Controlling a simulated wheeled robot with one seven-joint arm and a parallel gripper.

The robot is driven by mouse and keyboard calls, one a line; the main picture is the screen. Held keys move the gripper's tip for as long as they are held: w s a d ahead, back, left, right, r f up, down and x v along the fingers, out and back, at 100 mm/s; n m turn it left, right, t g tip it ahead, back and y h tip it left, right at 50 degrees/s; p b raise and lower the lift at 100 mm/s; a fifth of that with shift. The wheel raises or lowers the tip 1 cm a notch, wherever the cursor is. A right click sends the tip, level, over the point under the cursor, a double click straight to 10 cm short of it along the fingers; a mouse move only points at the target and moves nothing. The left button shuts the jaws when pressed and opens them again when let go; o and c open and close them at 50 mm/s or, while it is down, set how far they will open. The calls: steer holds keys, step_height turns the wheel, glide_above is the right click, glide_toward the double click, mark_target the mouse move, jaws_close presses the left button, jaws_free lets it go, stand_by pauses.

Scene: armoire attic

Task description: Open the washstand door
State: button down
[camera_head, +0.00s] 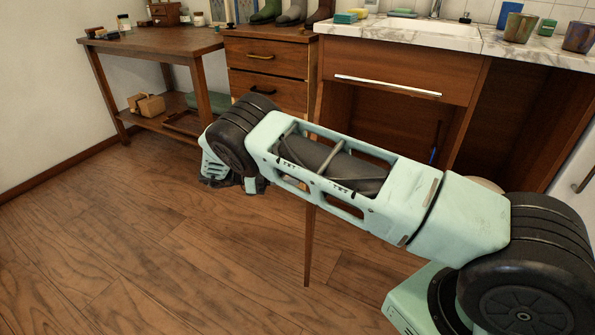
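The washstand (455,65) stands at the upper right, with a marble top and a wooden front. Below its front panel with a long pale handle (388,86), the dark inside of the cabinet shows. A thin wooden strip (308,245) runs down toward the floor at the left of this opening; it looks like the washstand door swung out and seen nearly edge-on. My arm crosses in front and hides its middle. My gripper (231,186) hangs at the arm's far end, left of the strip. Its fingers are mostly hidden, and contact with the door cannot be made out.
A wooden drawer unit (266,58) with boots on top stands left of the washstand. A wooden table (150,42) with a lower shelf is at the far left. Cups (519,27) and sponges stand on the marble top. The wooden floor (130,230) at left is clear.

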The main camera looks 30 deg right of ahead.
stand_by(0.3)
steer(key=c, duration=1.1)
jaws_free()
steer(key=shift+c, duration=0.2)
step_height(320, 180, up, 10)
steer(key=p, duration=0.3)
